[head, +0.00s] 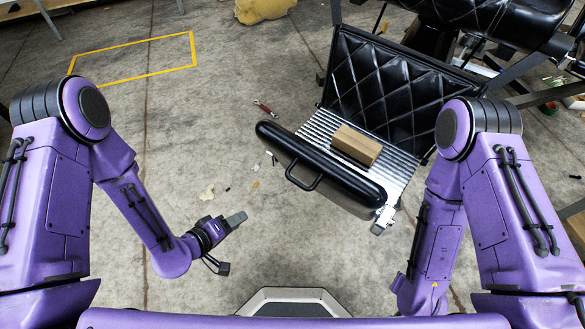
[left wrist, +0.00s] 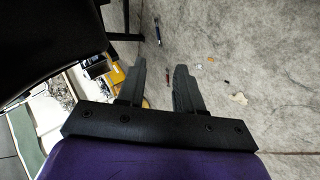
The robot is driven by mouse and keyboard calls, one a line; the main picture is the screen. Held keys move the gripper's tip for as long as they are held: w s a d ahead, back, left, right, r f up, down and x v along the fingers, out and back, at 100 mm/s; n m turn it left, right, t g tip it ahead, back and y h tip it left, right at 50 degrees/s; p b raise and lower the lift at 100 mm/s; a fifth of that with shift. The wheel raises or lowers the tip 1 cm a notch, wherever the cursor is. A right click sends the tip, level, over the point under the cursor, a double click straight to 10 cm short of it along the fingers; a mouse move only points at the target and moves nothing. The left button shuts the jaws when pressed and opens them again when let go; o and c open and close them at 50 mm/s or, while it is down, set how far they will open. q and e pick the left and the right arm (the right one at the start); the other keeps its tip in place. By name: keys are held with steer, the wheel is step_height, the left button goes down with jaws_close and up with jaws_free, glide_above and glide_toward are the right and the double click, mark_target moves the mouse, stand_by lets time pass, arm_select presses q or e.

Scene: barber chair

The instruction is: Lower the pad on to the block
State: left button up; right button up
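The black pad (head: 318,165), with a handle (head: 303,177) on its near side, lies along the front edge of the ribbed metal footrest plate (head: 328,128). The brown block (head: 356,145) rests on this plate behind the pad, with its top uncovered. My left gripper (head: 236,219) is to the left of and nearer than the pad, apart from it.
The quilted black leg panel (head: 385,85) of the chair rises behind the plate. A small red-handled tool (head: 265,108) and scraps lie on the floor left of the pad. A yellow floor outline (head: 135,78) is at the upper left. The floor between my left gripper and the pad is mostly clear.

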arm_select(q)
steer(key=w+d+r+m+h+p, duration=0.1)
steer(key=d+r+h, duration=0.25)
steer(key=r, duration=0.35)
steer(key=w+d+r+m+h+p, duration=0.1)
steer(key=d+r+h+p, duration=0.1)
steer(key=r+h, duration=0.3)
steer(key=m+g+h+p, duration=0.2)
steer(key=m+g+h, duration=0.25)
steer(key=g, duration=0.25)
glide_toward(298, 183)
steer(key=shift+m, duration=0.25)
steer(key=d, duration=0.6)
steer(key=w+d+r, duration=0.1)
steer(key=d, duration=0.3)
jaws_close()
arm_select(e)
step_height(298, 183, up, 6)
steer(key=shift+r, duration=0.2)
